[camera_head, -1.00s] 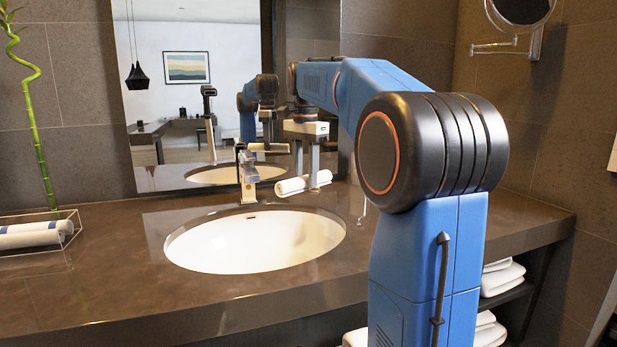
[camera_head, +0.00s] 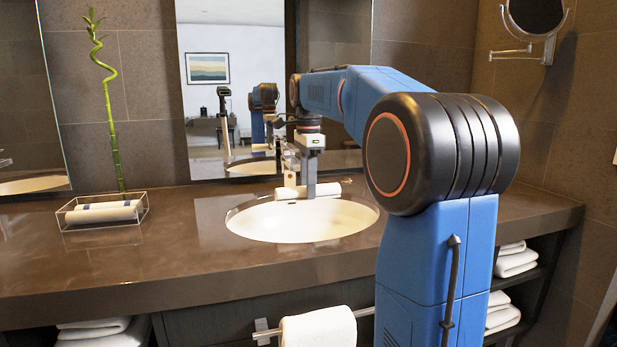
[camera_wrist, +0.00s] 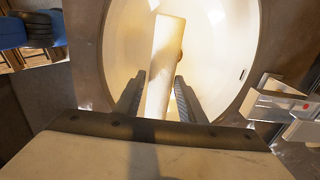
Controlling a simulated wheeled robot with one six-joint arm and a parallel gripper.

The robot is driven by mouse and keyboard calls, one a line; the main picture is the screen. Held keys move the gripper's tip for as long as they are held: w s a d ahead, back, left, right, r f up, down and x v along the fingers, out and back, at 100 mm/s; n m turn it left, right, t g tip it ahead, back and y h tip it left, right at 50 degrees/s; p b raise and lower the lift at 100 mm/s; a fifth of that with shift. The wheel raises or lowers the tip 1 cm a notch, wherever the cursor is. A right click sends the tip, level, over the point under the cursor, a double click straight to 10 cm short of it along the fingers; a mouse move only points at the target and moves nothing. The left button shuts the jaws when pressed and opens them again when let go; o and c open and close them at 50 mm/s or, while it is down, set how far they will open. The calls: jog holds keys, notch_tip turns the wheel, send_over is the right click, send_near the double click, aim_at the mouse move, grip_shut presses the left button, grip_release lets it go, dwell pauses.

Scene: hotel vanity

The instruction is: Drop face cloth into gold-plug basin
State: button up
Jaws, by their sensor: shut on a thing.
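The face cloth (camera_head: 322,190) is a white roll held level above the rear part of the white oval basin (camera_head: 300,225). My gripper (camera_head: 309,188) points down and is shut on the cloth. In the wrist view the roll (camera_wrist: 166,50) lies lengthwise between the two dark fingers of my gripper (camera_wrist: 160,76), with the basin (camera_wrist: 215,60) below and around it.
The tap (camera_head: 290,168) stands behind the basin; a chrome fitting (camera_wrist: 285,105) is close on the right in the wrist view. A towel (camera_head: 320,328) hangs in front.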

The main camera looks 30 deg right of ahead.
notch_tip(320, 180, down, 12)
dwell(0.7)
jog(key=shift+d+r, duration=0.1)
jog(key=shift+r, duration=0.05)
jog(key=o, duration=1.1)
notch_tip(320, 180, up, 17)
jog(key=shift+r, duration=0.2)
dwell(0.8)
